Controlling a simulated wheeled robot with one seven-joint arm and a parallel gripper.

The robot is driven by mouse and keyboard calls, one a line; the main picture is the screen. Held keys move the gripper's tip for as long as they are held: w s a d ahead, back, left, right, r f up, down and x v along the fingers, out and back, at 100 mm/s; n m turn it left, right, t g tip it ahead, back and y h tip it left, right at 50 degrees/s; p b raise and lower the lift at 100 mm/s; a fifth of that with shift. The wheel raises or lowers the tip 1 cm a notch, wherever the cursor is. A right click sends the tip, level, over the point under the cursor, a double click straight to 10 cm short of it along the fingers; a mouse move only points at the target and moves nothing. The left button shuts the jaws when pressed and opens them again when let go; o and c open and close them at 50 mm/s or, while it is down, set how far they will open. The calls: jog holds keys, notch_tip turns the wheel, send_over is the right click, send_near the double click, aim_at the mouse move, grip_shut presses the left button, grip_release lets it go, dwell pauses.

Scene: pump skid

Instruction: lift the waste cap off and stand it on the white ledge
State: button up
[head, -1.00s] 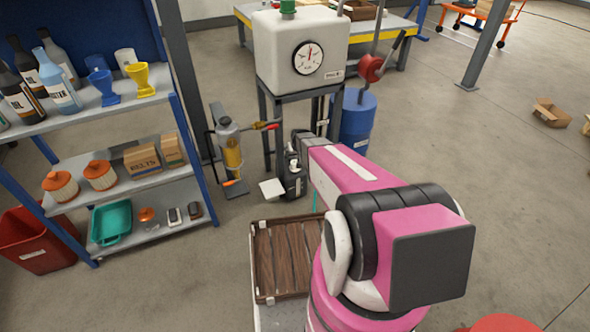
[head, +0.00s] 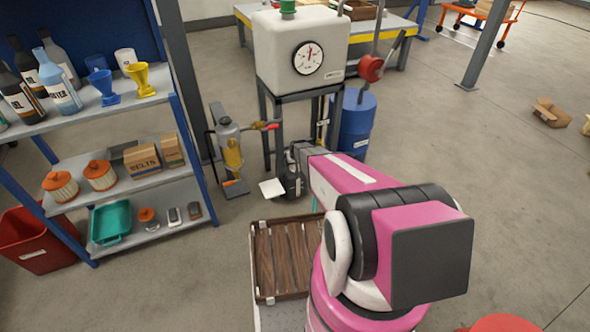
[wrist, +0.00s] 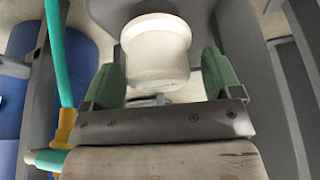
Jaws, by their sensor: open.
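In the wrist view a white, round cap (wrist: 155,50) stands between the two green finger pads of my gripper (wrist: 160,62). The gripper is open, and a gap shows at each side of the cap. A dark grey body lies behind the cap.
A grey-and-yellow hand pump (head: 231,150) with red-tipped handle stands left of the container. The tank stand (head: 278,125) and a blue drum (head: 358,122) are behind. A wooden tray (head: 282,258) lies in front. A teal pole (wrist: 56,50) runs close at the wrist view's left.

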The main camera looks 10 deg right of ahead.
jog(key=c, duration=1.1)
jog(key=shift+r, duration=0.2)
jog(key=shift+s+r, duration=0.1)
jog(key=shift+r, duration=0.35)
jog(key=v, duration=0.2)
jog(key=shift+r, duration=0.4)
jog(key=s+d, duration=0.1)
jog(key=s, duration=1.6)
jog(key=shift+f, duration=0.15)
